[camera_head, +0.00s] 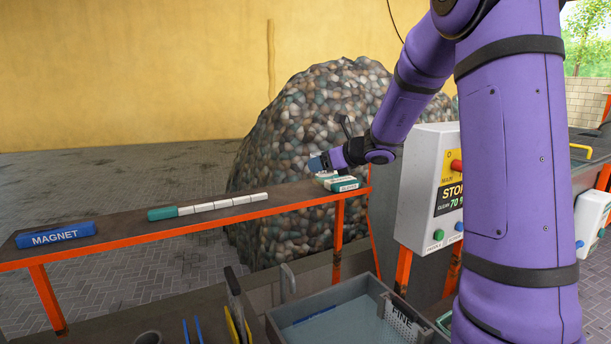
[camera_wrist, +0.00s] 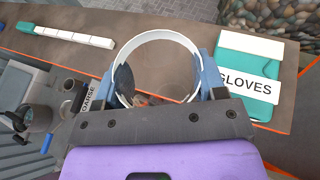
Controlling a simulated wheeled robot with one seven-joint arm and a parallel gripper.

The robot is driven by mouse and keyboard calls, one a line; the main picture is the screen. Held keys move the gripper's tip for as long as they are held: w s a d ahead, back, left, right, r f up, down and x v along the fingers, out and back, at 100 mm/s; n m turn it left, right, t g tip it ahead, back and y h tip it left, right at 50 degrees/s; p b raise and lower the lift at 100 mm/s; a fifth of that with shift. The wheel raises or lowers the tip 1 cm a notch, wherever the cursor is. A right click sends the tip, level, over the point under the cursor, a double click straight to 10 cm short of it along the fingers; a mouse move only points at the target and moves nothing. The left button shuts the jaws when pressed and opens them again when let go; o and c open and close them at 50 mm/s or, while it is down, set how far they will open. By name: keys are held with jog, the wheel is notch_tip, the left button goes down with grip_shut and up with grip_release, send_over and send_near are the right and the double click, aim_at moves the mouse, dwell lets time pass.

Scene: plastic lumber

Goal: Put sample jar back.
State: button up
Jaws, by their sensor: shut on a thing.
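My gripper (camera_wrist: 158,85) is shut on the sample jar, a round see-through vessel with a white rim (camera_wrist: 158,35), in the wrist view. Its blue fingers press the jar from both sides. I look into the open top; a dark piece (camera_wrist: 123,84) shows inside at the left, and brownish bits lie low near the gripper. In the head view my gripper (camera_head: 318,162) is over the right end of the narrow brown shelf (camera_head: 110,226). The jar is too small there to make out clearly. I cannot tell whether it touches the shelf.
A teal-and-white gloves pack (camera_wrist: 246,84) lies right of the jar. A segmented white stick with a teal end (camera_head: 208,207) and a blue magnet bar (camera_head: 55,235) lie further left, with bare shelf between. A grey bin labelled FINE (camera_head: 345,288) and a control box (camera_head: 430,188) stand nearby.

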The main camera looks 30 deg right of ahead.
jog(key=w+a+f, duration=0.1)
jog(key=w, duration=0.1)
jog(key=w+a+f, duration=0.1)
jog(key=a+f, duration=0.1)
jog(key=shift+w+a, duration=0.1)
jog(key=shift+w, duration=0.3)
jog(key=shift+f, duration=0.5)
jog(key=shift+f, duration=0.15)
jog(key=o, duration=1)
